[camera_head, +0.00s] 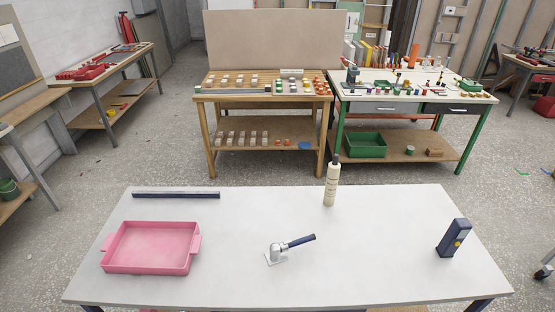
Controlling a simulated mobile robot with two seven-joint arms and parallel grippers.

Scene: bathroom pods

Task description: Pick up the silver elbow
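The silver elbow (276,250) is on the white table (380,270) near its front middle. It looks like a short shiny metal bend on a pale flat base. A dark blue handle-like bar (302,240) extends from it to the right and slightly back; I cannot tell whether the two are joined or only touching. Neither of my grippers shows in the head view.
A pink tray (108,259) stands at the left, and a dark bar (176,195) lies behind it. A cream bottle (331,188) stands at the back middle. A dark blue device (453,238) stands at the right. The table around the elbow is clear.

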